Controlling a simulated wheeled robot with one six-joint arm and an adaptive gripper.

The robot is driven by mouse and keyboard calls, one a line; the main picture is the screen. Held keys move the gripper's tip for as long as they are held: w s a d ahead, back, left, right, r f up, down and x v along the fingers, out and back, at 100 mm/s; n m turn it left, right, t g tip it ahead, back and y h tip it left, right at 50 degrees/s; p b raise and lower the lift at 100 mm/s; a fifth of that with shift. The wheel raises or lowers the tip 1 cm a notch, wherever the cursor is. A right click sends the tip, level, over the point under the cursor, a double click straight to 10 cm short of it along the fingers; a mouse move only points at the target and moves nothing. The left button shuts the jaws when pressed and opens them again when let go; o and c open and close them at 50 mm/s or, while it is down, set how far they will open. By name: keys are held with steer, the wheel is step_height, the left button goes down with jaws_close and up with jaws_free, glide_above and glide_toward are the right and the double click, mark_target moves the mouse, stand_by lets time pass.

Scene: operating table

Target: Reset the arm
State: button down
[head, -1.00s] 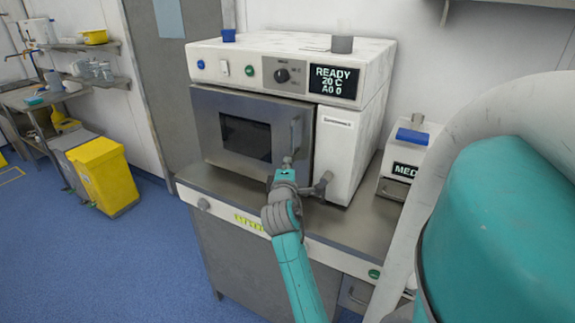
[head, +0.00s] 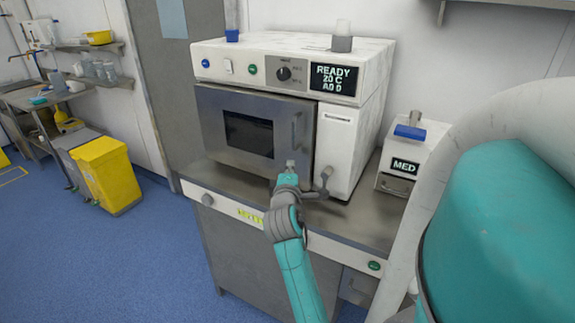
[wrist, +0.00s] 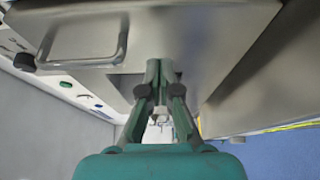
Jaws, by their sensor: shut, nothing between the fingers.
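My teal and grey arm reaches up from the bottom of the head view. My gripper (head: 290,167) is in front of the lower right part of the oven-like machine's closed door (head: 232,130). In the wrist view my gripper (wrist: 160,72) shows its two fingers together, with nothing between them. The door's bar handle (head: 295,135) is just above the gripper in the head view; it also shows in the wrist view (wrist: 85,62), apart from the fingers.
The machine (head: 345,135) stands on a metal cabinet (head: 255,265); its display reads READY. A small box marked MED (head: 402,168) stands to the right. Blue floor (head: 110,260) is open at lower left.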

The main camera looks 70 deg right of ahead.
steer(key=s+a, duration=0.3)
steer(key=s, duration=0.3)
steer(key=shift+s+a, duration=0.35)
steer(key=shift+a, duration=0.05)
steer(key=w+a+f+t+y, duration=0.25)
steer(key=a+f, duration=0.25)
steer(key=a, duration=0.4)
steer(key=w+a+f+t+y, duration=0.2)
steer(key=a+f+t+y, duration=0.15)
steer(key=a+f, duration=0.45)
steer(key=w+a+f+t+y, duration=0.2)
steer(key=a+f+t, duration=0.1)
steer(key=a, duration=0.8)
steer(key=s+a+f+m+t+y, duration=0.1)
steer(key=s+a+m+y, duration=0.1)
steer(key=s+a+y, duration=0.7)
steer(key=s+a, duration=0.8)
steer(key=a, duration=0.2)
steer(key=shift+s+a+m+t+y, duration=0.15)
steer(key=shift+s+m+t+y, duration=0.15)
steer(key=shift+m+t, duration=0.1)
